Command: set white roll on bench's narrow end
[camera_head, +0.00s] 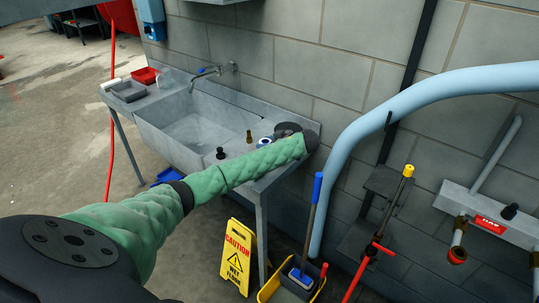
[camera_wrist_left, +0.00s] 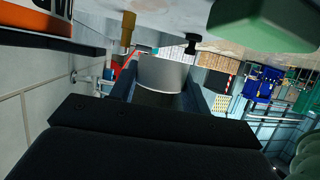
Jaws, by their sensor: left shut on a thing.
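The white roll (camera_wrist_left: 165,75) is between the two dark fingers of my left gripper (camera_wrist_left: 163,90) in the left wrist view, and the gripper is shut on it. In the head view my green-sleeved left arm reaches over the right part of the grey bench (camera_head: 186,102), towards its narrow right end. The gripper and the roll are largely hidden there behind my own arm and wrist. I cannot tell whether the roll touches the bench. My right gripper is not in view.
A brass-coloured bottle or nozzle (camera_head: 249,136) and a black-topped item (camera_head: 220,153) stand near the sink. A red tray (camera_head: 144,76) and a grey tray (camera_head: 128,92) sit at the bench's left end. A yellow caution sign (camera_head: 238,256) and mop bucket (camera_head: 292,283) stand below.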

